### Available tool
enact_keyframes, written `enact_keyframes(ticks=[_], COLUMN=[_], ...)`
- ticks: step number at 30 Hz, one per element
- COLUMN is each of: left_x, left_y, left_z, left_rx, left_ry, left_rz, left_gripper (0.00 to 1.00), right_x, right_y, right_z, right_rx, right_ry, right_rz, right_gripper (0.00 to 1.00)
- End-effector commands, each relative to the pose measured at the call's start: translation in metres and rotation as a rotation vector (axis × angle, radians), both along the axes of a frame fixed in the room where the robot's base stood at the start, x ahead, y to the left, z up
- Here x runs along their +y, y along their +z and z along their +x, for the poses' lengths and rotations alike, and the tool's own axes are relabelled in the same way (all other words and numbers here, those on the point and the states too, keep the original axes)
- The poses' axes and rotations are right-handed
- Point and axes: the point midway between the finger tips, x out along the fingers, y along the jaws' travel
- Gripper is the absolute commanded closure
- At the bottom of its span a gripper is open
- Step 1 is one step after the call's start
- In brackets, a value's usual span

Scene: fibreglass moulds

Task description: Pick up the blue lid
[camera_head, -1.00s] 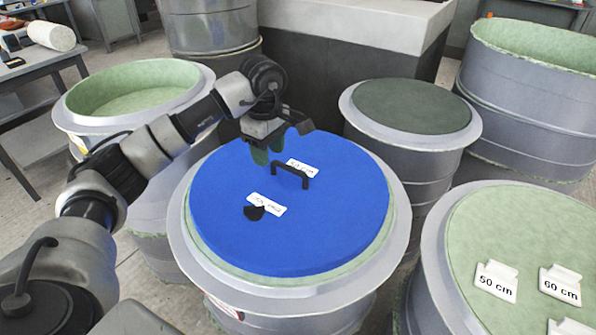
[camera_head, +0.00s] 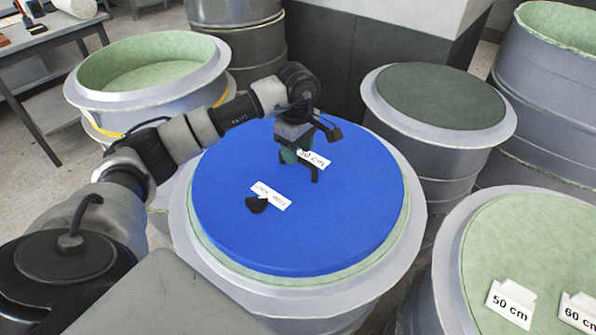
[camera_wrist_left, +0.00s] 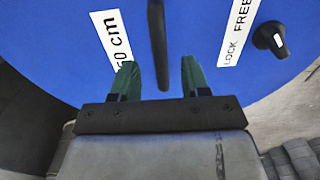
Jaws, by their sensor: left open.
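The blue lid (camera_head: 330,222) lies flat on a round grey mould with a pale green inner rim. It has a black handle (camera_wrist_left: 157,40), a white "50 cm" label (camera_head: 313,159), a lock label (camera_head: 270,196) and a black knob (camera_head: 256,204). My left gripper (camera_head: 298,152) is over the far part of the lid, at the handle, and partly hides it. In the left wrist view its green fingers (camera_wrist_left: 157,78) are open, with the handle between them and a gap on each side. My right gripper is not in view.
An open mould (camera_head: 150,75) stands at the back left. A dark-topped mould (camera_head: 440,95) and a green-topped one with size labels (camera_head: 510,305) stand at the right. A grey table (camera_head: 50,55) is at the far left. The moulds stand close together.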

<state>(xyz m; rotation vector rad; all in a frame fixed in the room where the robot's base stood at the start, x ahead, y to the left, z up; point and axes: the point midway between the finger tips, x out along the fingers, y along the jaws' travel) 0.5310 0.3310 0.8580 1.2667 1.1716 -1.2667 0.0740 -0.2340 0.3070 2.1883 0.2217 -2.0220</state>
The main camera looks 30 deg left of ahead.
Motion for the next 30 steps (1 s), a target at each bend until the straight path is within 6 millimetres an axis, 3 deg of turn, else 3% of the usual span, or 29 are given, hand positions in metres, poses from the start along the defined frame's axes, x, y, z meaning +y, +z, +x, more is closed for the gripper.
enact_keyframes(ticks=[6, 14, 17, 24, 30], left_x=[-0.002, -0.002, -0.002, -0.002, -0.002], left_y=[-0.029, -0.033, -0.033, -0.033, -0.033], left_z=[-0.002, -0.001, -0.001, -0.001, -0.001], left_rx=[0.001, 0.0, 0.0, 0.0, 0.0], left_ry=[0.0, 0.0, 0.0, 0.0, 0.0], left_rz=[-0.001, 0.0, 0.0, 0.0, 0.0], left_gripper=[0.54, 0.54, 0.65, 1.0, 1.0], right_x=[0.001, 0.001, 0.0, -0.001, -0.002], right_y=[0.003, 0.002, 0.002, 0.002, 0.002], right_z=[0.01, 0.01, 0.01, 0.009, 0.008], right_rx=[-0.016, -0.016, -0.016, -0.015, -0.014], right_ry=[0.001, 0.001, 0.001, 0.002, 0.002], right_rz=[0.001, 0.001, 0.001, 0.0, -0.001], right_gripper=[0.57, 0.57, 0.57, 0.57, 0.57])
